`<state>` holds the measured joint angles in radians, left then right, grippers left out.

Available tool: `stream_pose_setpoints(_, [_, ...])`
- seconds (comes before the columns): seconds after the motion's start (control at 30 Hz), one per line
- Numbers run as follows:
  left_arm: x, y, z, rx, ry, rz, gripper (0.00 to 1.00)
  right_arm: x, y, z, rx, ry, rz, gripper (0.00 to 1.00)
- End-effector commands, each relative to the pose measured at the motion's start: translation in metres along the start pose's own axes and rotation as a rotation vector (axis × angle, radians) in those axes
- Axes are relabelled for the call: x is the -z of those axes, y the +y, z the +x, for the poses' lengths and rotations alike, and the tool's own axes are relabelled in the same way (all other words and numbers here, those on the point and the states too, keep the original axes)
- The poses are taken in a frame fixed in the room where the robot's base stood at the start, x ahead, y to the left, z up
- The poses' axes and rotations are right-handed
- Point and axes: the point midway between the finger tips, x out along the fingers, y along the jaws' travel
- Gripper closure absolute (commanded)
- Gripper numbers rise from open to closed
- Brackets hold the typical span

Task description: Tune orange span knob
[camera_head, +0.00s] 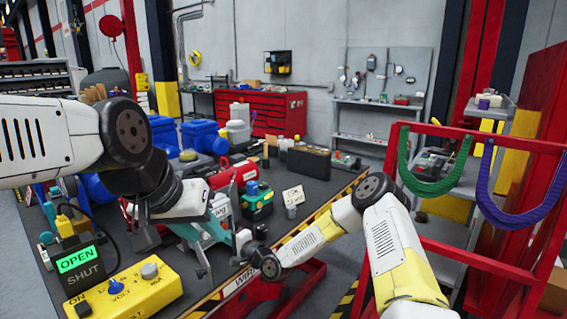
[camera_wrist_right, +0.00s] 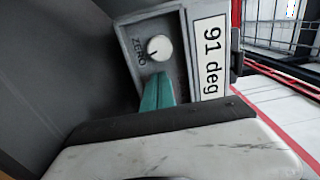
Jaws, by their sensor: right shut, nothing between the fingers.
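In the right wrist view, a grey box (camera_wrist_right: 182,50) carries a round white knob (camera_wrist_right: 158,47) marked ZERO and a display (camera_wrist_right: 209,57) reading 91 deg. My right gripper (camera_wrist_right: 158,90) is shut and empty, its teal fingers at the box face just below the ZERO knob. I see no orange span knob; the fingers cover the part of the face below ZERO.
A yellow box (camera_head: 125,292) with knobs and an OPEN/SHUT indicator (camera_head: 77,262), OPEN lit green, stand at the front left. Bottles, a black case (camera_head: 309,162) and tools crowd the bench. A red rack (camera_head: 480,255) with hoses is at right.

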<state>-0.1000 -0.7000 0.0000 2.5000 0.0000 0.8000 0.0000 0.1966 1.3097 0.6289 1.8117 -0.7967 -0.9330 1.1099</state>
Motion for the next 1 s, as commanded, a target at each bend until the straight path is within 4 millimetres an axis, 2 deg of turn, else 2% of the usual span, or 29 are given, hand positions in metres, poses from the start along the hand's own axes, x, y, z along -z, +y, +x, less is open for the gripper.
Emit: stream_pose_setpoints(1.0, [0.0, 0.0, 0.0, 0.0, 0.0, 0.0, 0.64, 0.0047, 0.0011, -0.0005, 0.001, 0.007, 0.0, 1.0])
